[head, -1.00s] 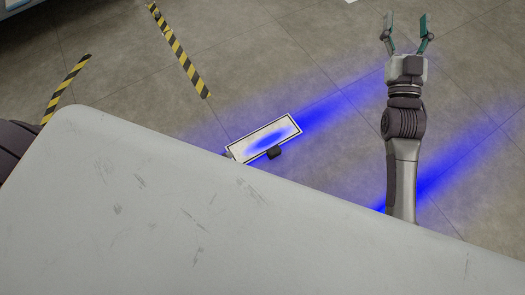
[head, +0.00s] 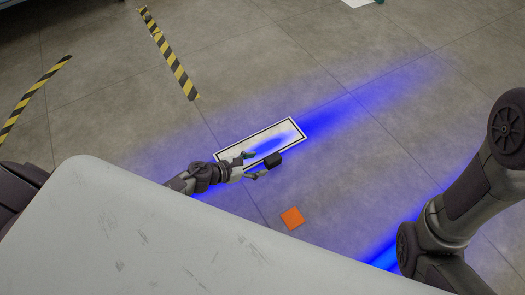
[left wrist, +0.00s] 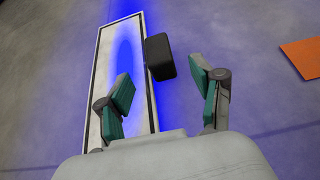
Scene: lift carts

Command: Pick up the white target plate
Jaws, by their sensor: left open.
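The white target plate (head: 293,129) is a flat rectangle with a black border and lies slanted on the floor, with blue light over its middle. It also shows in the left wrist view (left wrist: 105,58), long and running away from me. A small black block (head: 273,160) sits against its long edge. It shows in the left wrist view (left wrist: 159,57) too. My left gripper (head: 256,165) is open and empty at the plate's near edge. In the left wrist view (left wrist: 160,76) one finger overlaps the plate and the other is right of the block. Contact cannot be told.
A pale scratched surface (head: 130,235) fills the lower left. An orange square (head: 292,218) lies on the floor. Yellow-black tape (head: 170,55) marks the floor at upper left. My right arm (head: 460,200) fills the right side, its gripper out of view.

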